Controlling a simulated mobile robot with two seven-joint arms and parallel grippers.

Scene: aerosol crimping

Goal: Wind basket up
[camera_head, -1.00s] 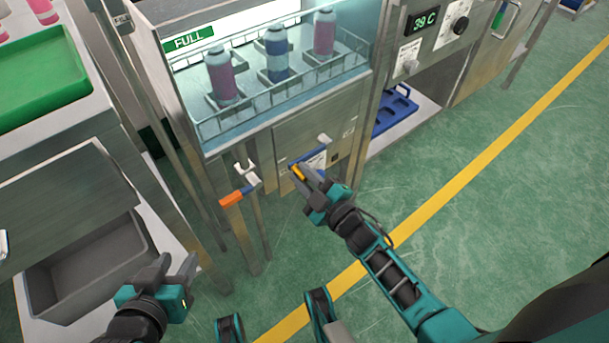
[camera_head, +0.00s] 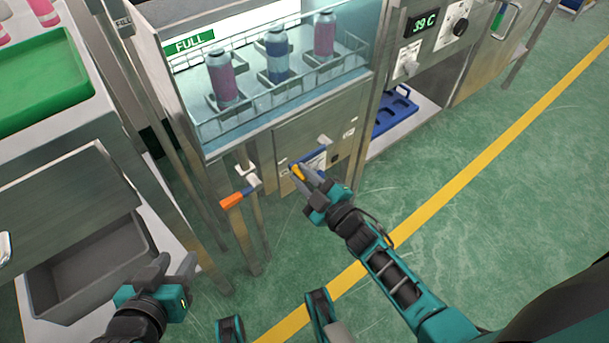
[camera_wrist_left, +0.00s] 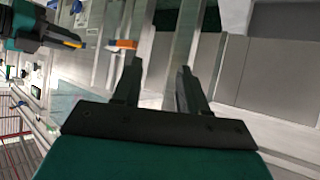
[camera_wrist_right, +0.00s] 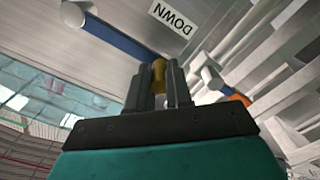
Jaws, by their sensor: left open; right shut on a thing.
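The wire basket (camera_head: 272,91) sits in the glass-sided tank and carries three cans: pink (camera_head: 222,77), blue (camera_head: 277,54) and pink (camera_head: 324,34). On the tank's front panel is a crank with a blue arm (camera_head: 310,156). Its yellow handle (camera_head: 297,171) is between the fingers of my right gripper (camera_head: 304,175), which is shut on it. The right wrist view shows the handle (camera_wrist_right: 159,76) held near the DOWN label (camera_wrist_right: 173,18). My left gripper (camera_head: 174,272) is open and empty at lower left; its fingers (camera_wrist_left: 155,85) are apart in the left wrist view.
An orange-handled lever (camera_head: 232,201) sticks out left of the crank. A grey bin (camera_head: 90,262) and green tray (camera_head: 45,75) are at left. A blue rack (camera_head: 394,112) lies on the shelf at right. Green floor is free at right.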

